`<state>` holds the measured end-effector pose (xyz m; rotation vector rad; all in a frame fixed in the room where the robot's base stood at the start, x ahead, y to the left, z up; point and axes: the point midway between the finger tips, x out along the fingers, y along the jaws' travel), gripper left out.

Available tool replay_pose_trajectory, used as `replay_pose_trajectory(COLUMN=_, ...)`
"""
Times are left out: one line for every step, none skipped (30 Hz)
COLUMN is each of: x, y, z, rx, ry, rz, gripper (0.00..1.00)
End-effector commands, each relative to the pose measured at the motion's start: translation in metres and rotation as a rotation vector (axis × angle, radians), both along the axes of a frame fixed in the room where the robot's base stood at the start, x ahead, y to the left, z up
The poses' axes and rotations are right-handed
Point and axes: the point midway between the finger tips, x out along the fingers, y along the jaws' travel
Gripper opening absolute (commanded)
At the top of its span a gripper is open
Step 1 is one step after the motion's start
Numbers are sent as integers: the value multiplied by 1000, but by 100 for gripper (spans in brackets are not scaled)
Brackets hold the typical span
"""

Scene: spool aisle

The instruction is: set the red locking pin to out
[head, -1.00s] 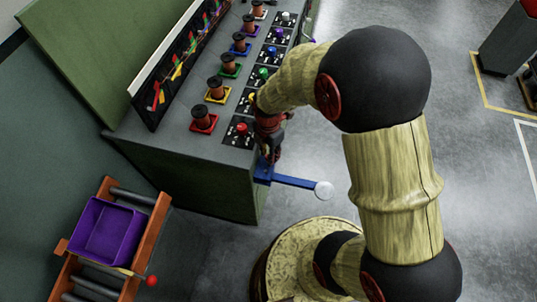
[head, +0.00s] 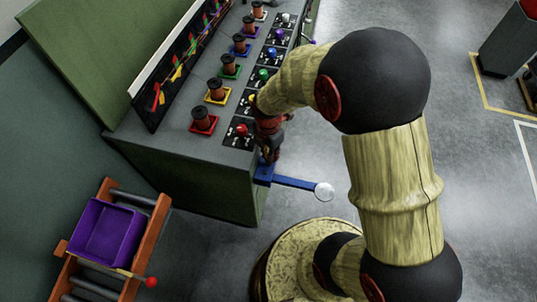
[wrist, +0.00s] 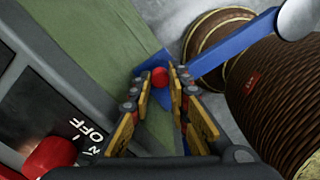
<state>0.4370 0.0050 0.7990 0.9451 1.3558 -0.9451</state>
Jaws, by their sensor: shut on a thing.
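The red locking pin (wrist: 160,77) shows its round red head between my fingertips in the wrist view, against a blue bracket. My gripper (wrist: 158,88) is shut on that head, with one yellow-padded finger on each side. In the head view my gripper (head: 268,155) points down at the blue bracket (head: 263,174) at the bench corner, and the pin is hidden there. A blue lever (head: 294,182) with a white knob (head: 324,192) runs right from the bracket. How far the pin stands out cannot be told.
The green bench (head: 190,178) carries several spools and a row of coloured switches. A red switch knob (wrist: 50,155) marked OFF is close to my gripper. A roller stand (head: 141,246) with a purple bin (head: 108,232) is at the lower left.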

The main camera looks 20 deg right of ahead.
Motion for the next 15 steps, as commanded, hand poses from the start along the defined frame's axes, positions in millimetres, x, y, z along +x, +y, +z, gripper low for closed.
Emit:
replay_pose_trajectory(x=0, y=0, z=0, rx=0, ry=1, rz=0, gripper=0)
replay_pose_trajectory(x=0, y=0, z=0, rx=0, ry=1, rz=0, gripper=0)
replay_pose_trajectory(x=0, y=0, z=0, rx=0, ry=1, rz=0, gripper=0)
replay_pose_trajectory(x=0, y=0, z=0, rx=0, ry=1, rz=0, gripper=0)
replay_pose_trajectory(x=0, y=0, z=0, rx=0, ry=1, rz=0, gripper=0)
replay_pose_trajectory(x=-1, y=0, z=0, rx=0, ry=1, rz=0, gripper=0)
replay_pose_trajectory(x=-1, y=0, z=0, rx=0, ry=1, rz=0, gripper=0)
replay_pose_trajectory(x=-1, y=0, z=0, rx=0, ry=1, rz=0, gripper=0)
replay_pose_trajectory(x=-1, y=0, z=1, rx=0, ry=1, rz=0, gripper=0)
replay_pose_trajectory(x=-1, y=0, z=3, rx=0, ry=1, rz=0, gripper=0)
replay_pose_trajectory(x=-1, y=0, z=4, rx=0, ry=1, rz=0, gripper=0)
replay_pose_trajectory(x=-1, y=0, z=7, rx=0, ry=1, rz=0, gripper=0)
replay_pose_trajectory(x=-1, y=0, z=10, rx=-1, ry=2, rz=0, gripper=0)
replay_pose_trajectory(x=-1, y=0, z=12, rx=-1, ry=2, rz=0, gripper=0)
replay_pose_trajectory(x=-1, y=0, z=16, rx=0, ry=2, rz=0, gripper=0)
